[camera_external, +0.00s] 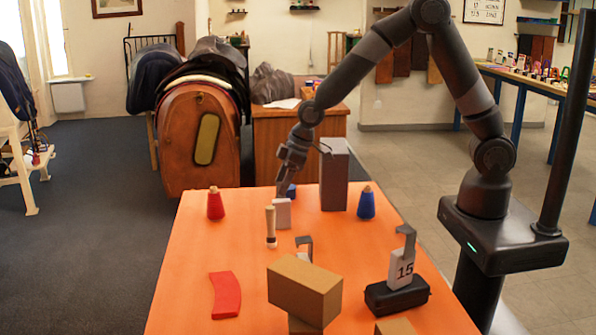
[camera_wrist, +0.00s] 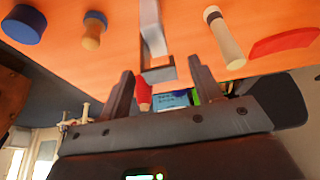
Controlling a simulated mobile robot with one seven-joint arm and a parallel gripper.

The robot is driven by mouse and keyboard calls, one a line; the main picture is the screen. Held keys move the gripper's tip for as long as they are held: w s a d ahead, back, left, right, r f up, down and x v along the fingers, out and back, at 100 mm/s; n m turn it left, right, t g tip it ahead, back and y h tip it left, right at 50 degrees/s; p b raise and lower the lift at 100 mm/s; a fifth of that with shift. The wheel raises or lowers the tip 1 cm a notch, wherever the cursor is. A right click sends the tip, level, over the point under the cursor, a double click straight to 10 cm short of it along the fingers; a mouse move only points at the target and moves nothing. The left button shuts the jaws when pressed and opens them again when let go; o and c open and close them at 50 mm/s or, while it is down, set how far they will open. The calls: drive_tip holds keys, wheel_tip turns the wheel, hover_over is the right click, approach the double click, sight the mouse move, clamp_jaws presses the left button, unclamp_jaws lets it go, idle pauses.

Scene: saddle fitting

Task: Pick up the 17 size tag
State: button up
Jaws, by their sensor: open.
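My gripper (camera_external: 290,175) is open and points down above the far part of the orange table. In the wrist view its two fingers (camera_wrist: 160,68) stand apart, with a grey hooked piece (camera_wrist: 153,35) in line with the gap. No contact is visible. A white tag reading 15 (camera_external: 400,271), with a grey hook on top, stands on a black base (camera_external: 397,297). No number 17 is readable.
A tall grey box (camera_external: 334,177) stands right of the gripper.

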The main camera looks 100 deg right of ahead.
drive_tip(key=shift+x, duration=0.8)
clamp_jaws()
